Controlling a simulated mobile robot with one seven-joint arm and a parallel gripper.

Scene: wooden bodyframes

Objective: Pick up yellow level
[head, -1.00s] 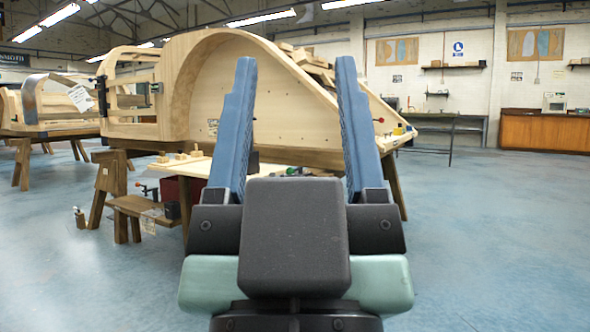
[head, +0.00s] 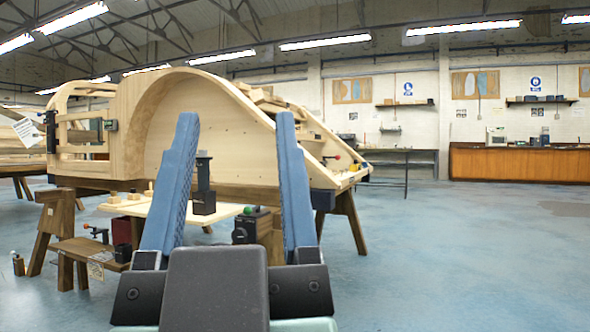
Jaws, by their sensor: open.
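My gripper (head: 236,118) is open and empty, its two blue fingers pointing up and away in front of the wooden bodyframe (head: 225,135). I cannot clearly make out a yellow level. A small yellowish spot (head: 355,167) shows at the low right end of the bodyframe, too small to identify. My fingers hide parts of the bodyframe and of the low board behind them.
A pale board (head: 130,206) on trestles holds small wooden blocks and a dark upright tool (head: 204,185). A low wooden stool (head: 90,248) stands at left. A dark metal table (head: 395,160) and a wooden cabinet (head: 520,164) stand behind. The floor at right is clear.

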